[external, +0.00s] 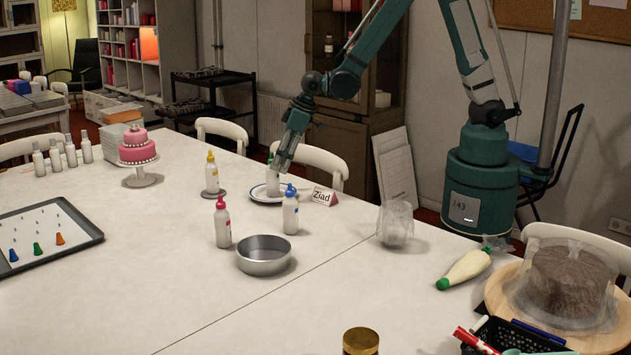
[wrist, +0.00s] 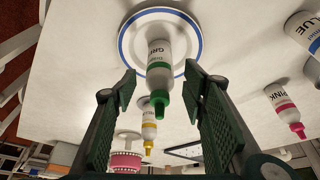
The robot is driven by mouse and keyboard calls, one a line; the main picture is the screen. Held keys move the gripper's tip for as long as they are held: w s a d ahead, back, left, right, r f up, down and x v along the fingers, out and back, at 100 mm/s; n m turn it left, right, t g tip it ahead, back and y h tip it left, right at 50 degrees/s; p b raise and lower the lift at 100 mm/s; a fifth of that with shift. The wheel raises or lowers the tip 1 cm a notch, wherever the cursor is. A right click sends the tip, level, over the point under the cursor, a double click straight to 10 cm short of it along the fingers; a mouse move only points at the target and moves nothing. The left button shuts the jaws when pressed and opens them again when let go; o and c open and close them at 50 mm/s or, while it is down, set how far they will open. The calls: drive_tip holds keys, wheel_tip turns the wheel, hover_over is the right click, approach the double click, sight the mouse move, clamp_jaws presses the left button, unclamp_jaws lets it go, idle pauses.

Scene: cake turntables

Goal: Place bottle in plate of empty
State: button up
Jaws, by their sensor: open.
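A white bottle with a green cap (external: 272,179) stands on a white plate with a blue rim (external: 257,194). My gripper (external: 279,166) is at this bottle. In the wrist view my gripper (wrist: 160,72) is open, with one finger on each side of the bottle and gaps showing. A yellow-capped bottle (external: 212,173) stands on a small grey disc. A pink-red bottle (external: 222,222) and a blue-capped bottle (external: 290,212) stand on the bare table.
A round metal pan (external: 264,256) sits in front of the bottles. A "Ziad" name card (external: 323,196) stands right of the plate. A pink cake (external: 138,150) on a stand and a tray with coloured cones (external: 45,238) are at left.

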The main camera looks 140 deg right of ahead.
drive_tip(key=shift+v, duration=1.9)
drive_tip(key=shift+a, duration=0.1)
drive_tip(key=w+a+r+n+t, duration=0.1)
drive_tip(key=a+r, duration=0.4)
drive_tip(key=a, duration=0.4)
drive_tip(key=a+r+n+y, duration=0.1)
drive_tip(key=a+r+n, duration=0.1)
drive_tip(key=a+r, duration=0.5)
drive_tip(key=w+a+r+n+t, duration=0.1)
drive_tip(key=a+r, duration=0.2)
drive_tip(key=a, duration=0.8)
drive_tip(key=s+a+r+n, duration=0.1)
drive_tip(key=s+a, duration=0.3)
drive_tip(key=a, duration=0.4)
drive_tip(key=s+a+r+n+t+y, duration=0.1)
drive_tip(key=s+a+r+n, duration=0.1)
drive_tip(key=s+a, duration=0.2)
drive_tip(key=s+a+r+n+t+y, duration=0.1)
drive_tip(key=s+a, duration=0.4)
drive_tip(key=a, duration=0.6)
drive_tip(key=shift+a+r+n, duration=0.3)
drive_tip(key=shift+r+n, duration=0.2)
drive_tip(key=shift+r, duration=0.2)
